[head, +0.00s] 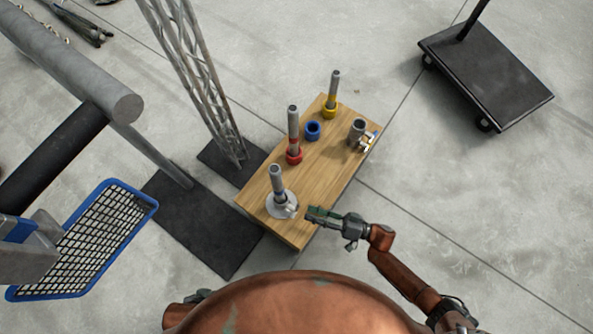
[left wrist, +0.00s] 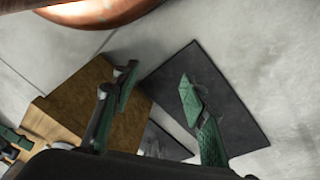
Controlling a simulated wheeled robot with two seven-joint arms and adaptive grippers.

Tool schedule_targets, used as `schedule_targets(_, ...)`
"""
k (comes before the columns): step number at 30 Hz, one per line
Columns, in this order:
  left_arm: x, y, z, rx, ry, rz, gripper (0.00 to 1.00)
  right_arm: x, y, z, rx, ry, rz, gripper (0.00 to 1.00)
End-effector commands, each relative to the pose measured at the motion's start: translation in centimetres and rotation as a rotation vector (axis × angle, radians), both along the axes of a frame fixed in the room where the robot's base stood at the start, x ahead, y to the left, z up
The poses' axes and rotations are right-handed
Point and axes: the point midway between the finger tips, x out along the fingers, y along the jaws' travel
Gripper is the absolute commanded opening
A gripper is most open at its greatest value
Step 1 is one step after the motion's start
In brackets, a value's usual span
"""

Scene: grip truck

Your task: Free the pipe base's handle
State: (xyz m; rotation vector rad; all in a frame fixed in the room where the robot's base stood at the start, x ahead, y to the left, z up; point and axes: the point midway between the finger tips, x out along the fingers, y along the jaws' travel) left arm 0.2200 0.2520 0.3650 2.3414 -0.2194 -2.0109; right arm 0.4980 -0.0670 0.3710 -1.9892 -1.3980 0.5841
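The pipe base is a pale round plate (head: 283,206) with a grey upright pipe (head: 277,180), at the near left end of the wooden table (head: 318,180). A small metal handle-like part (head: 287,209) sits on its right side; its details are too small to tell. My right gripper (head: 310,213) is just right of the base, over the table's near edge, with a small visible gap. Whether its fingers are apart is unclear. My left gripper (left wrist: 158,78) shows in the left wrist view with its green fingers apart and nothing between them. In the head view it is hidden.
On the table stand a red-collared pipe (head: 293,140), a yellow-collared pipe (head: 332,97), a blue ring (head: 313,130) and a grey cup-like piece (head: 357,130) beside a metal clamp (head: 368,142). A truss stand (head: 205,90) is close left. A black cart (head: 486,72) stands far right.

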Motion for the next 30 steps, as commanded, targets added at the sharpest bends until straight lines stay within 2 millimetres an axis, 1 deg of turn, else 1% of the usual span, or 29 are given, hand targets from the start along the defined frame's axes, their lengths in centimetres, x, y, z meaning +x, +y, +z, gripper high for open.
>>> schedule_targets(1,0.2,-0.2,-0.6,-0.006,-0.008,-0.001,0.40,0.2,0.7,-0.1,0.004,0.001,-0.001,0.36)
schedule_targets(6,1.4,-1.2,-2.0,-0.032,-0.060,0.002,0.40,1.1,3.1,-0.2,0.003,0.001,-0.006,0.36)
schedule_targets(13,2.7,-2.2,-3.3,-0.061,-0.121,0.006,0.40,2.1,5.7,-0.2,0.002,0.000,-0.004,0.36)
schedule_targets(18,3.0,-2.4,-3.5,-0.068,-0.137,0.008,0.40,2.3,6.3,0.0,0.001,0.001,-0.004,0.36)
schedule_targets(24,3.1,-2.4,-3.5,-0.068,-0.137,0.008,0.40,2.3,6.3,0.0,0.001,0.000,-0.002,0.36)
schedule_targets(30,3.1,-2.4,-3.5,-0.067,-0.137,0.008,0.40,2.3,6.3,0.0,0.001,0.000,-0.002,0.22)
